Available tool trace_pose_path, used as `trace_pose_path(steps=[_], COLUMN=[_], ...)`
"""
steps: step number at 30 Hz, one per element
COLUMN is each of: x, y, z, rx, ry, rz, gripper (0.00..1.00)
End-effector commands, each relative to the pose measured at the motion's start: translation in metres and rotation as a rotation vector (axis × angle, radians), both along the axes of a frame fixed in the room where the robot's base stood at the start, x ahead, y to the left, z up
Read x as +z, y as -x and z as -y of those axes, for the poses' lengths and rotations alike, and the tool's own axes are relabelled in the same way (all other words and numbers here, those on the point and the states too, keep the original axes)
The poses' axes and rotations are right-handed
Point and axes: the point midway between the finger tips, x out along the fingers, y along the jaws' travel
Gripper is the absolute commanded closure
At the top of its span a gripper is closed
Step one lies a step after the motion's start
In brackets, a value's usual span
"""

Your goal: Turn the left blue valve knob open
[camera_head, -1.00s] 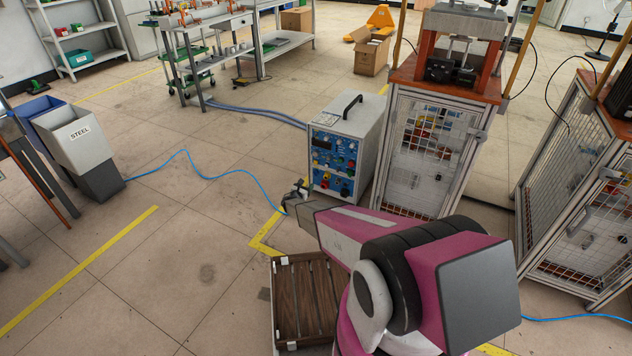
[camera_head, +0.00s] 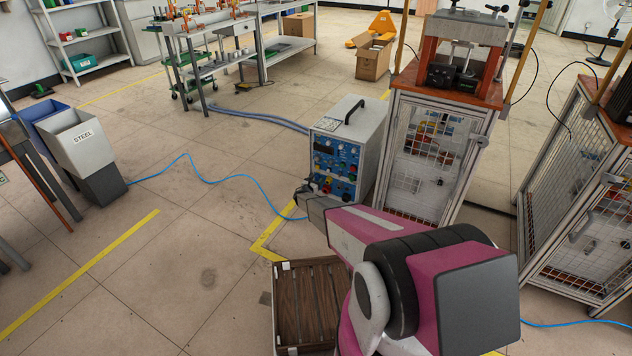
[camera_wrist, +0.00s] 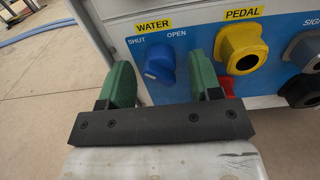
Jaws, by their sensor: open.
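The blue valve knob (camera_wrist: 160,66) is on the blue front panel under the yellow WATER label, with SHUT marked at its left and OPEN at its right. Its pointer leans to the lower left in the wrist view. My gripper (camera_wrist: 165,80) is open, with one green finger on each side of the knob. I cannot tell whether either finger touches it. In the head view, the induction heater (camera_head: 348,148) is a grey box with a blue panel. My gripper (camera_head: 305,196) is at the lower part of this panel, and the knob cannot be made out there.
A yellow PEDAL connector (camera_wrist: 241,48) and a red part (camera_wrist: 227,86) sit close to the right finger. A caged press (camera_head: 432,150) stands right of the heater. A wooden pallet (camera_head: 303,305) lies in front. Open floor is at the left.

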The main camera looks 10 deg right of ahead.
Motion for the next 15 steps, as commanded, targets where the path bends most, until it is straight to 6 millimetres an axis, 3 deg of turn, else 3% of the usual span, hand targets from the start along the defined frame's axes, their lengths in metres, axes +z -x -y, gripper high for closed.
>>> trace_pose_path(steps=[7,9,12,15], x=[0.0003,0.0004,0.0004,0.0004], y=[-0.0009,-0.0008,-0.0008,-0.0008], z=[0.0009,0.0009,0.0009,0.0009], rx=[0.0,0.0,-0.001,-0.001], ry=[0.0,0.0,0.0,-0.001], rz=[0.0,0.0,0.0,0.001], gripper=[0.42,0.64,0.91,0.91])
